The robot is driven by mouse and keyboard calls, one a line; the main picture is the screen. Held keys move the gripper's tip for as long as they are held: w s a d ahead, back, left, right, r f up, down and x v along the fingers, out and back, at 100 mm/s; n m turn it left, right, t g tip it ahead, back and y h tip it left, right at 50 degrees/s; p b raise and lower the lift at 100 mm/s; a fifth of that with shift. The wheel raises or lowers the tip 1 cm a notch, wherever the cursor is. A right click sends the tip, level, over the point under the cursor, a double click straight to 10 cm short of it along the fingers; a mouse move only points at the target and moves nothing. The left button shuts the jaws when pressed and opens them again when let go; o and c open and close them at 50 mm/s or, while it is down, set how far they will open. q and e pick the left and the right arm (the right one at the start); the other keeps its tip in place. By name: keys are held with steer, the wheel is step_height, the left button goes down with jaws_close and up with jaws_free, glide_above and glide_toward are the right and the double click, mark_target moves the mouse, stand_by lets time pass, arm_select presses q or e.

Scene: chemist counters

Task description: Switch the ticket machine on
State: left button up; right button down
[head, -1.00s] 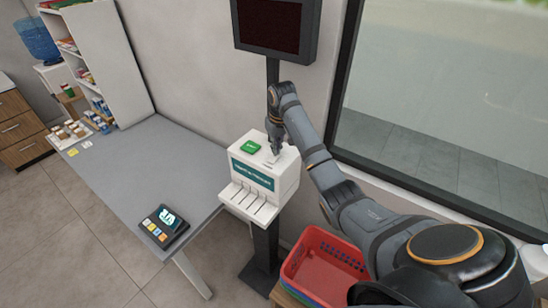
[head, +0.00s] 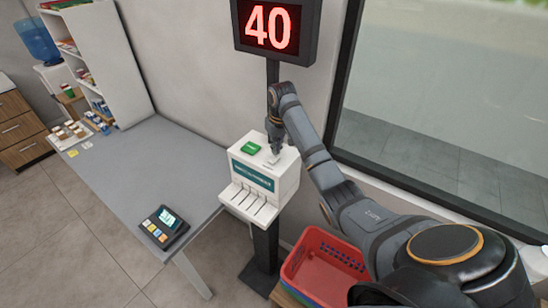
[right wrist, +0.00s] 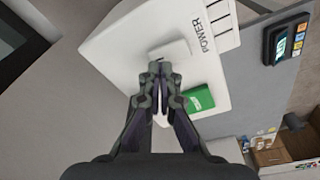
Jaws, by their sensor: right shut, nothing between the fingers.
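The ticket machine (head: 272,188) is a white box on a dark post, with a dark green label and several slots in front. A green button (head: 250,147) sits on its top; it also shows in the right wrist view (right wrist: 199,97). A white rocker switch (right wrist: 169,50) lies beside the word POWER on the top. My right gripper (head: 272,157) is shut and empty, its fingertips (right wrist: 160,68) at the switch; I cannot tell whether they touch it. The display (head: 275,27) above shows a red 40. My left gripper is not in view.
A grey counter (head: 140,170) stands left of the machine, with a small keypad device (head: 164,229) at its front corner. A red basket (head: 322,265) stands below my right arm. A window (head: 450,110) is on the right wall.

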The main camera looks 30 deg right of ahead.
mark_target(276, 157)
steer(key=shift+r, duration=0.55)
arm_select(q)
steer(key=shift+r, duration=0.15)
arm_select(e)
steer(key=shift+r, duration=2.25)
